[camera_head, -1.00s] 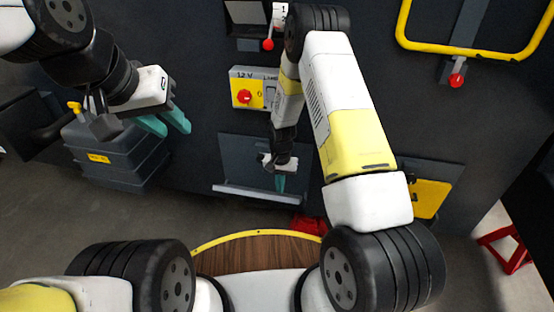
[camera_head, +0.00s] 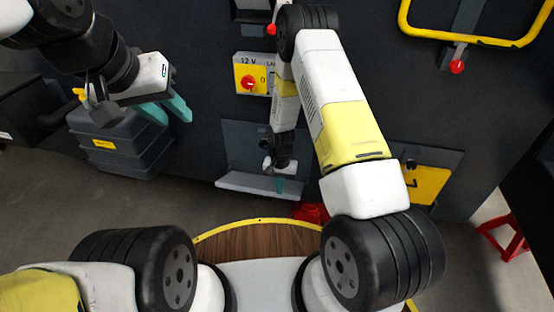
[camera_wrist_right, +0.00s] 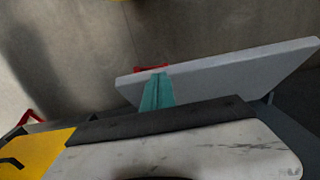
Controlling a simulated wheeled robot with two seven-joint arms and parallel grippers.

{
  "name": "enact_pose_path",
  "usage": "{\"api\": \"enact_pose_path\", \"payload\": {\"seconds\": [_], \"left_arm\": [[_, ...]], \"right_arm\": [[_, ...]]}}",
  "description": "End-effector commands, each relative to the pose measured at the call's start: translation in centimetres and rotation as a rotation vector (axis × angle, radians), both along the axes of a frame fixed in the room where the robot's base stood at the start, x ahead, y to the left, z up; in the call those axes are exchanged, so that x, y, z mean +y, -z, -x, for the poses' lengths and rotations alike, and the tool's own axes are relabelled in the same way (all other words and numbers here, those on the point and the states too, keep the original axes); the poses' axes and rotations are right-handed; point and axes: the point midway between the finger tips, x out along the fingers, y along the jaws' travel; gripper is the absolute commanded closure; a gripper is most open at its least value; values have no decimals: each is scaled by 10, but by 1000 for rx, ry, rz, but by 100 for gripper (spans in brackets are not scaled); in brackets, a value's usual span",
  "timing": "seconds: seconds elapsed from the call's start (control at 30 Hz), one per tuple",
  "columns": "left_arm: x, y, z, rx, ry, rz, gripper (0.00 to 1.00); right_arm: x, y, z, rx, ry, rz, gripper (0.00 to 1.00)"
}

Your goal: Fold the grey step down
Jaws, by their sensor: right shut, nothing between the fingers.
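The grey step (camera_head: 245,182) is a light grey slab at the foot of a dark panel on the chassis wall. It sticks out from the panel, partly folded; its exact angle is hard to tell. It also shows as a tilted slab in the right wrist view (camera_wrist_right: 235,68). My right gripper (camera_head: 280,186) is shut and empty at the right part of the step. Its teal fingers (camera_wrist_right: 158,90) overlap the slab's edge in the wrist view; I cannot tell whether they touch. My left gripper (camera_head: 166,112) is open and empty, away from the step at left.
A grey case (camera_head: 125,145) stands on the floor at left. A 12 V panel with a red knob (camera_head: 249,83) is on the wall above the step. A yellow rail (camera_head: 475,42) is at upper right. A red stand (camera_head: 502,237) is at right.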

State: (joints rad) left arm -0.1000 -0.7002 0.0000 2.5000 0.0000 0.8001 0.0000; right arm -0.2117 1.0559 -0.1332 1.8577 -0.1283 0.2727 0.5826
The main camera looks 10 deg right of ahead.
Motion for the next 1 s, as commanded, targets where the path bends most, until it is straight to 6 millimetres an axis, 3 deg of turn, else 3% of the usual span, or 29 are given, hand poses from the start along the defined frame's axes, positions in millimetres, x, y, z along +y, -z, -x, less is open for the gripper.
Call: {"api": "enact_pose_path", "payload": {"seconds": [0.23,0.5,0.8,1.0], "left_arm": [[0,0,0,0,0,0,67],[0,0,0,0,0,0,67],[0,0,0,0,0,0,67],[0,0,0,0,0,0,67]], "right_arm": [[8,41,28,6,0,2,100],[13,80,43,3,0,1,100],[15,105,48,1,0,1,100],[16,110,48,0,1,0,100]]}}
